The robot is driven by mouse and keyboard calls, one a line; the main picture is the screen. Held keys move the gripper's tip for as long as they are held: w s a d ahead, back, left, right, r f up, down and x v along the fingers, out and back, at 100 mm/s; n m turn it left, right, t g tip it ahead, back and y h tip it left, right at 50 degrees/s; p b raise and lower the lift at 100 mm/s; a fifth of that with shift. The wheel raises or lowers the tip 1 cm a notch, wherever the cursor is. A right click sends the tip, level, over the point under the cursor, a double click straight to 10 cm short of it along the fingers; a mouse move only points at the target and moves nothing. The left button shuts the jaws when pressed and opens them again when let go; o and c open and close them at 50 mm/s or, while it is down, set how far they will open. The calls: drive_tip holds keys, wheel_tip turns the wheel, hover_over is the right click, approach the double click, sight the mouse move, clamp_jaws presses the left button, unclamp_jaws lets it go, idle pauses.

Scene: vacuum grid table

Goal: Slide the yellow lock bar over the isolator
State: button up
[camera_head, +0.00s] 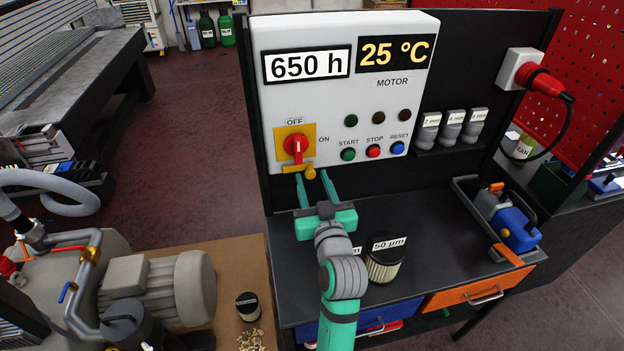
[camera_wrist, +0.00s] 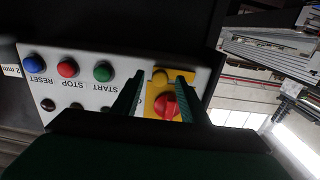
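The isolator is a red rotary knob (camera_head: 296,144) on a yellow plate (camera_head: 309,131) at the lower left of the white control box, below the OFF label. The yellow lock bar (camera_head: 290,168) lies across the plate's lower edge, below the red knob, with a round yellow grip (camera_head: 310,173) at its right. My gripper (camera_head: 313,178) is open, its two teal fingers reaching up to just below the bar. In the wrist view the fingers (camera_wrist: 158,86) stand apart, with the yellow grip (camera_wrist: 161,75) and red knob (camera_wrist: 167,105) showing between them. Contact with the grip cannot be told.
The white control box (camera_head: 350,60) carries several buttons and lamps right of the isolator. A filter marked 50 µm (camera_head: 384,262) stands on the dark bench beside my arm. A blue tool (camera_head: 515,228) sits in a tray at the right. A grey pump (camera_head: 150,290) is at the lower left.

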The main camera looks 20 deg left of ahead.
drive_tip(key=v, duration=0.9)
drive_tip(key=shift+s+d, duration=0.15)
drive_tip(key=shift+s, duration=0.15)
